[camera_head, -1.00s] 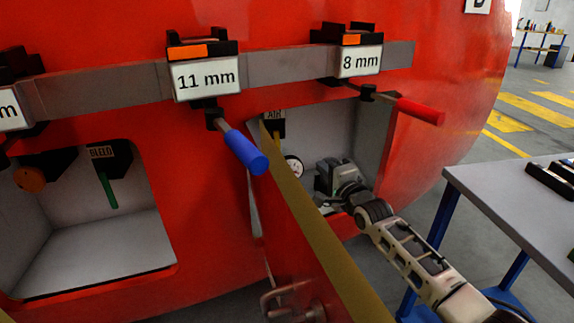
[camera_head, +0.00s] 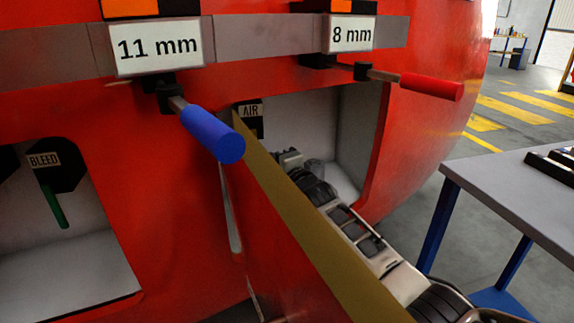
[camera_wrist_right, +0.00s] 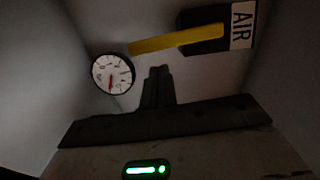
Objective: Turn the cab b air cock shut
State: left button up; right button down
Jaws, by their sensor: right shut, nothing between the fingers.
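The air cock is in the open recess, its black mount with the AIR label (camera_head: 251,110) at the top left in the head view. The right wrist view shows its yellow handle (camera_wrist_right: 176,38), lying roughly sideways from the black block beside the AIR label (camera_wrist_right: 241,24). My right gripper (camera_wrist_right: 158,74) is shut and empty inside the recess. In the wrist picture its fingertips appear just below the handle, with a gap between them. In the head view the open door hides the fingers and the handle. My left gripper is not in view.
A round gauge (camera_wrist_right: 112,74) sits near the handle. The open red door (camera_head: 290,235) stands between the head camera and my right arm. Tools with blue (camera_head: 213,134) and red (camera_head: 432,86) handles jut from the rail above. A BLEED recess (camera_head: 60,265) is left, a table (camera_head: 500,190) right.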

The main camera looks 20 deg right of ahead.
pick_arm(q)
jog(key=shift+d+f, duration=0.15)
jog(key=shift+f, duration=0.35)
pick_arm(e)
jog(key=shift+a+f, duration=0.1)
jog(key=shift+a, duration=0.45)
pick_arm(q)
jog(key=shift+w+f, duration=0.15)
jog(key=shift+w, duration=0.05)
pick_arm(e)
jog(key=shift+a+f+m, duration=0.15)
jog(key=shift+a+m, duration=0.35)
jog(key=shift+a, duration=0.25)
jog(key=shift+a, duration=0.1)
